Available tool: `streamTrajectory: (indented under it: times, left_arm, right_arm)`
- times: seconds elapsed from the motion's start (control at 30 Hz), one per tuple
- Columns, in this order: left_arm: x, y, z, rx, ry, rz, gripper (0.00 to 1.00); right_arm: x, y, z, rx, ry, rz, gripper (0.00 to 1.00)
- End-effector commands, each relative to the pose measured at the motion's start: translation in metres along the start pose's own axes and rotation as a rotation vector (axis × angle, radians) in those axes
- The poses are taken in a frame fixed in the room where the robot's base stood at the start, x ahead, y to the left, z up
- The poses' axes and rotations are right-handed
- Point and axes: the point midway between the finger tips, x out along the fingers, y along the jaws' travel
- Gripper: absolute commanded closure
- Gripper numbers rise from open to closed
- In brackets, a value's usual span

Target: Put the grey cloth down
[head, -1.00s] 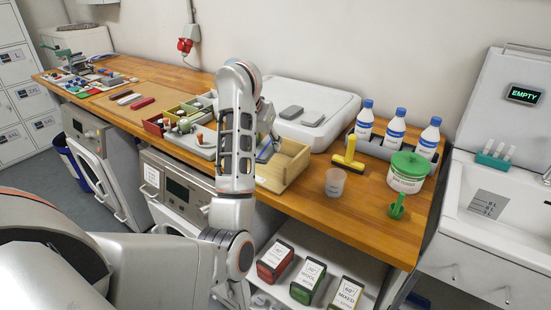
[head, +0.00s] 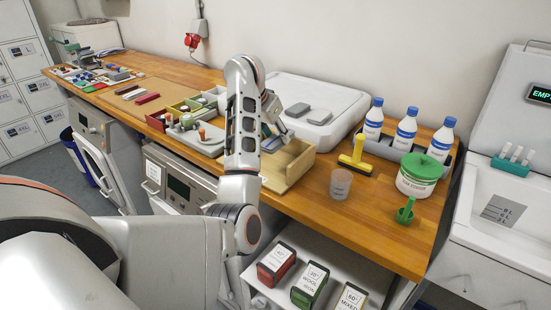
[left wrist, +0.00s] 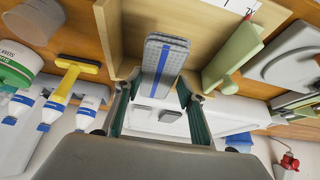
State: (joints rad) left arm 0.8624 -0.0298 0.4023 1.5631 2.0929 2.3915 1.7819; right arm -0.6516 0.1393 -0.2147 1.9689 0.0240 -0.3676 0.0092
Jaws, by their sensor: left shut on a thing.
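The grey cloth (left wrist: 165,62) is folded, with a blue stripe, and sits between the fingers of my left gripper (left wrist: 158,100) in the left wrist view. The left gripper is shut on it. In the head view, the left gripper (head: 273,122) is partly behind my arm, at the wooden open-front box (head: 297,168), and the cloth is mostly hidden. The left wrist view shows the cloth over the box (left wrist: 112,38); I cannot tell whether it touches the box floor. My right gripper is not in view.
A white lidded case (head: 335,100) with two grey pads (head: 297,109) stands behind the box. A divided tray (head: 196,132) lies left of the box.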

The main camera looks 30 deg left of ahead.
Motion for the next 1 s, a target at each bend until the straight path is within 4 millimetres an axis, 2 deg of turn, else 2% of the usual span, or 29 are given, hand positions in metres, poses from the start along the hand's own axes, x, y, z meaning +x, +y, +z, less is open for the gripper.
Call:
streamTrajectory:
  times: [0.1,0.37,0.6,1.0]
  left_arm:
    - [0.021,0.0,0.012,0.001,-0.002,0.0,0.81]
    - [0.04,0.0,0.023,0.002,-0.002,-0.001,0.81]
    - [0.067,0.0,0.039,0.002,-0.002,-0.001,0.81]
    - [0.072,0.001,0.041,0.0,0.001,0.0,0.81]
  right_arm:
    - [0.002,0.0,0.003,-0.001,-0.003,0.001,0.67]
    - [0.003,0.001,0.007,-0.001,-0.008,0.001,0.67]
    - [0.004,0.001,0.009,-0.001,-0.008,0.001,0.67]
    - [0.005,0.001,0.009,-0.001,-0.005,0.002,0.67]
